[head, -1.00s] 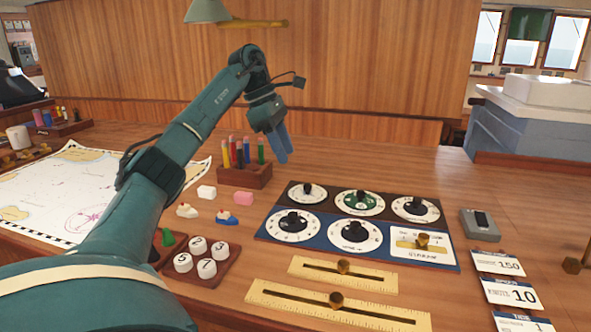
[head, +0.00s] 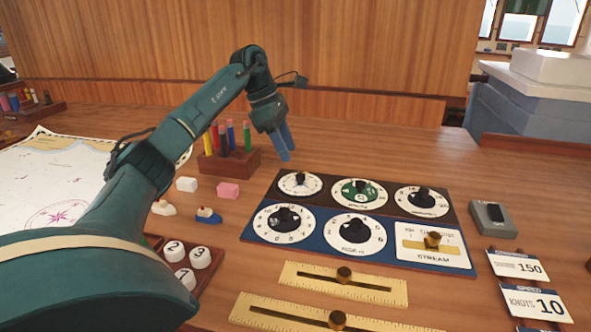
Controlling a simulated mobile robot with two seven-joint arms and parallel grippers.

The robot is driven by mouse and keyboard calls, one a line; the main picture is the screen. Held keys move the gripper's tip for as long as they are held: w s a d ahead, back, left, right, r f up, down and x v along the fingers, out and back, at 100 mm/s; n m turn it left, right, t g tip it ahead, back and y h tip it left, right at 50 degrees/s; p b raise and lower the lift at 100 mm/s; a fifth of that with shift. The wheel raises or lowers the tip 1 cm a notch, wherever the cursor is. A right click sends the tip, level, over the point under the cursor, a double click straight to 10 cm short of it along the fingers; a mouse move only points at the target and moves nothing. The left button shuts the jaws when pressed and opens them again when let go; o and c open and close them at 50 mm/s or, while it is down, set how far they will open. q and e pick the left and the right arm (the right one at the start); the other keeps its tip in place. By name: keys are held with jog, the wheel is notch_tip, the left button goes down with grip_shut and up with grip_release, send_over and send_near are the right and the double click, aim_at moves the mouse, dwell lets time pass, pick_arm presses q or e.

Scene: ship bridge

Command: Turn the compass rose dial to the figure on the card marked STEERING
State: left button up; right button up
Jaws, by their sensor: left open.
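The dial panel (head: 345,255) lies on the wooden desk with two rows of dials. The top left white dial (head: 313,193) has a black knob and lines like a compass rose, but I cannot be sure of its markings. A card reading 150 (head: 520,265) lies at the right; its heading is too small to read. A card reading KNOTS 10 (head: 535,303) lies nearer me, with another partly cut off below. My left gripper (head: 285,145) is open and empty, pointing down over the desk behind the panel. My right gripper is not in view.
A pen rack (head: 229,163) stands left of my left gripper. Two brass slide rules (head: 385,292) lie before the panel. A grey device (head: 493,220) sits right of it. A chart (head: 40,185) and a tray of numbered pieces (head: 212,262) are at left. The desk behind the panel is clear.

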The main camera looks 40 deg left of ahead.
aim_at(299, 175)
pick_arm(q)
jog(key=x, duration=0.6)
jog(key=shift+w+d, duration=0.1)
grip_shut()
dwell(0.3)
